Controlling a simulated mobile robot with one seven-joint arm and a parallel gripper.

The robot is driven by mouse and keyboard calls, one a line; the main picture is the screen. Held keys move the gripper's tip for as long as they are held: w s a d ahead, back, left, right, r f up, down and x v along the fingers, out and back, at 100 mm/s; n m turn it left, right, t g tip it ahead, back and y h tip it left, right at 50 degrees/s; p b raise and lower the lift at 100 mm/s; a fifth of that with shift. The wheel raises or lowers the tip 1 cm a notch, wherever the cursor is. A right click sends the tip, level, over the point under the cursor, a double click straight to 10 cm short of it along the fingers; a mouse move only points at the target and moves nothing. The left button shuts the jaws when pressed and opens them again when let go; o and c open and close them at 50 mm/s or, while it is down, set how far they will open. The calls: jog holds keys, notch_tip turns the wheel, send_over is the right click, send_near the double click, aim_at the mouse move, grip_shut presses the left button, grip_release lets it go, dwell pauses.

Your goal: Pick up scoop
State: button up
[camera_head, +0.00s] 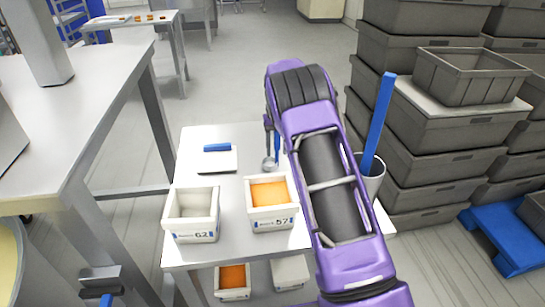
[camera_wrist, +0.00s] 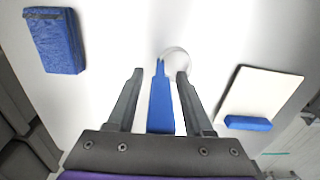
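The scoop has a blue handle (camera_wrist: 161,105) and a round metal bowl. In the head view its bowl (camera_head: 269,164) shows on the small white table, with most of the handle hidden behind my arm. My gripper (camera_wrist: 160,74) is open, with one finger on each side of the blue handle and a gap visible on both sides. The bowl lies beyond the fingertips in the wrist view and looks pale against the tabletop. In the head view only part of my gripper (camera_head: 270,128) shows beside my purple arm.
On the white table (camera_head: 205,178) are a scraper with a blue handle (camera_head: 217,148), an empty white bin marked 62 (camera_head: 193,230) and an orange-filled bin marked 57 (camera_head: 270,214). A blue block (camera_wrist: 57,42) shows in the wrist view. Grey crates (camera_head: 430,150) are stacked at right.

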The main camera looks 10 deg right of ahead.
grip_shut()
